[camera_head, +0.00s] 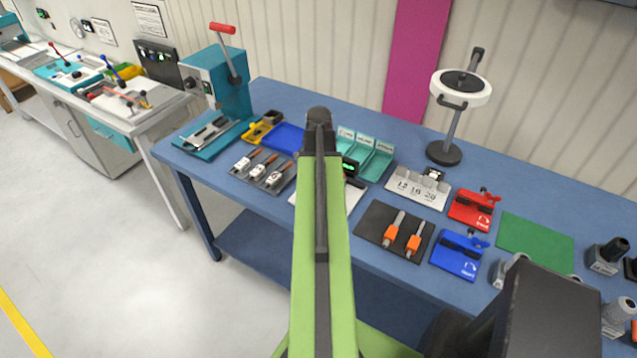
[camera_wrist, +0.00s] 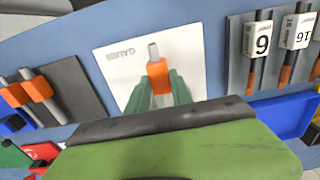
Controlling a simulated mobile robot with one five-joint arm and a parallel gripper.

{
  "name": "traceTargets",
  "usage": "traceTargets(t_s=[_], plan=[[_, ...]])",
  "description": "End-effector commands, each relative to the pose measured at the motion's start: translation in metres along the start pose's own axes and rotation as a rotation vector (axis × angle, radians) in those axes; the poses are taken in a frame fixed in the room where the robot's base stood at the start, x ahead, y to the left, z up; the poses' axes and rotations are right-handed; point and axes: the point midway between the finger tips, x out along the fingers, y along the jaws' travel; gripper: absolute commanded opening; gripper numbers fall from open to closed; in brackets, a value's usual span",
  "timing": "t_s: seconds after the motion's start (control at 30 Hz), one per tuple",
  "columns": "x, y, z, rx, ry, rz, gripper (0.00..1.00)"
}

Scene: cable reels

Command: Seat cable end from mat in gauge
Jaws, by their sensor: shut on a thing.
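My gripper (camera_wrist: 159,87) shows in the wrist view as two dark green fingers closed on a cable end (camera_wrist: 157,72) with an orange collar. Its pale tip points away from the fingers, over the white gauge sheet (camera_wrist: 117,62) marked GAUGE. I cannot tell whether it touches the sheet. In the head view my arm hides the gripper and the held end. The gauge (camera_head: 350,168), a dark box with green digits, stands at the back of the sheet. The dark mat (camera_head: 374,216) carries two orange-collared cable ends (camera_head: 391,232), (camera_head: 415,240) to the right.
Behind are a blue tray (camera_head: 284,137) and teal bins (camera_head: 377,160). Red (camera_head: 471,212) and blue (camera_head: 456,256) fixtures stand right of the dark mat, near a bare green mat (camera_head: 536,244).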

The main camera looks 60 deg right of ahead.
Motion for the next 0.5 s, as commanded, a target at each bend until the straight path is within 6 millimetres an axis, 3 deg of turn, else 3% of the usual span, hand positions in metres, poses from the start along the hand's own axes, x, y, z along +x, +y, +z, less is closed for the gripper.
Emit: traceTargets(t_s=[0.27, 0.5], plan=[[0.015, 0.001, 0.0, 0.001, 0.0, 0.0, 0.0], [0.015, 0.001, 0.0, 0.001, 0.0, 0.0, 0.0]])
